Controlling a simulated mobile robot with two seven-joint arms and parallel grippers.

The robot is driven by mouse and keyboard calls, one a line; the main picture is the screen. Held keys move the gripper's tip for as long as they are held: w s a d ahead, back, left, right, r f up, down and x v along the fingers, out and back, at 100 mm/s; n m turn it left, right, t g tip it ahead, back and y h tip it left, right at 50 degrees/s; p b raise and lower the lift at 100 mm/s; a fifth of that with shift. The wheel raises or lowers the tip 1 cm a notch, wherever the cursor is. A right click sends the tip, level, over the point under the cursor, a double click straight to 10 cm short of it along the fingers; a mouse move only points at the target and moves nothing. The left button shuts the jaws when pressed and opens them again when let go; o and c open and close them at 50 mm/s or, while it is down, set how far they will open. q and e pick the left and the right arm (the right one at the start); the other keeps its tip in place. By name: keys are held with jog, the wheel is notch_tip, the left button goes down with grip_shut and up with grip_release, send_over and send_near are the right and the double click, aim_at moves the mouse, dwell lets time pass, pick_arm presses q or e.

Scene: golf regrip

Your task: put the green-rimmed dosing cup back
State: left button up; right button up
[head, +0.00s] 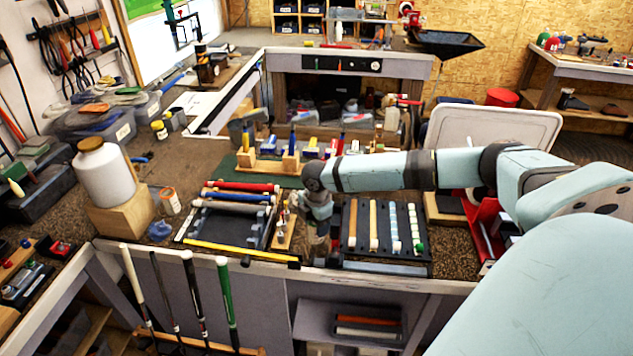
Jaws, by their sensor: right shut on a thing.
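My right gripper (321,236) points down over the front of the bench, between the black tray of grips and the dark tray with pale rods. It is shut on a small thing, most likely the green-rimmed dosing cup. The cup's green rim cannot be made out, as the wrist and fingers cover it. Just left of the gripper stands a narrow wooden rack (284,232) with small items in it. My left gripper is not in view.
The black tray (233,217) holds coloured grips, with a yellow level (240,253) in front. Right is the dark tray (385,238) with pale rods. A white jug (104,175) stands on a wooden block at left. Golf clubs (226,300) lean at the bench's front.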

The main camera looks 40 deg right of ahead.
notch_tip(320, 180, down, 3)
jog(key=shift+r, duration=0.15)
jog(key=shift+f, duration=0.25)
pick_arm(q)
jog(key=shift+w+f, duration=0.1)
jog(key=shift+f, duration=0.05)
pick_arm(e)
jog(key=o, duration=0.8)
jog(key=shift+f, duration=0.1)
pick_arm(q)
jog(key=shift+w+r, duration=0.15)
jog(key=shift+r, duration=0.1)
pick_arm(e)
jog(key=shift+o, duration=0.6)
pick_arm(q)
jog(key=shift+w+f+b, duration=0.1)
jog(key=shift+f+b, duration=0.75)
jog(key=shift+b, duration=0.25)
pick_arm(e)
notch_tip(320, 180, up, 12)
jog(key=shift+r, duration=0.2)
